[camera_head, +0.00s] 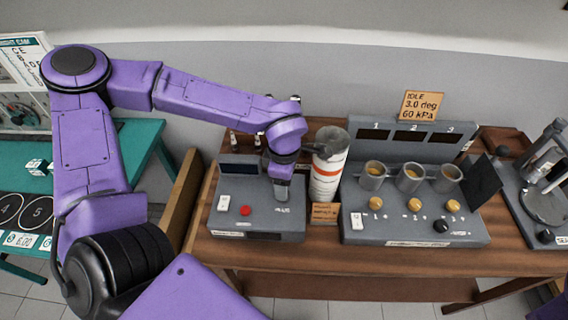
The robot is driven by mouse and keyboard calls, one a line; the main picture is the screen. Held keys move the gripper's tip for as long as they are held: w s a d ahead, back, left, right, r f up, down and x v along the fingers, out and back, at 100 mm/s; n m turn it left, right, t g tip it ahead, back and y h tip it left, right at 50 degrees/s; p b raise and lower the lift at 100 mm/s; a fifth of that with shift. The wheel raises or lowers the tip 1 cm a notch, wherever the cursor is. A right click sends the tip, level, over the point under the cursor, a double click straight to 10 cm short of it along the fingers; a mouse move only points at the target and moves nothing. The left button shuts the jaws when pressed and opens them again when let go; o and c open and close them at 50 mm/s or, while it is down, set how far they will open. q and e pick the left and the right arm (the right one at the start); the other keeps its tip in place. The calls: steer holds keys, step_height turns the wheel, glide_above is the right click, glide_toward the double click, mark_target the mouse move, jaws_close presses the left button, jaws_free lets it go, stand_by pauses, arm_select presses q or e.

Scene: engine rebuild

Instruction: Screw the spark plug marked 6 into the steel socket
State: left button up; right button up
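My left gripper (281,192) points straight down over the right part of a grey test box (262,222) with a red button (246,211). Its fingertips are close to the box top. I cannot tell whether they are open or shut, or whether they hold anything. No steel socket shows clearly; the gripper covers that part of the box. Small white-and-dark upright pieces, which look like spark plugs (233,139), stand behind the box, partly hidden by my arm. No number 6 can be read on them. My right gripper is not in view.
A white cylinder with orange bands (327,174) stands close right of my gripper. Further right is a grey console (415,228) with three cups and a sign reading IDLE. A press-like device (547,190) stands at the far right. A teal table (140,140) is left.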

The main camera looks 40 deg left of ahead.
arm_select(q)
steer(key=c, duration=1)
steer(key=m, duration=0.4)
steer(key=shift+m, duration=0.4)
steer(key=m, duration=0.9)
steer(key=shift+s+m, duration=0.1)
steer(key=shift+m, duration=0.3)
steer(key=m, duration=0.4)
steer(key=shift+m, duration=0.4)
steer(key=o, duration=0.9)
steer(key=shift+o, duration=0.2)
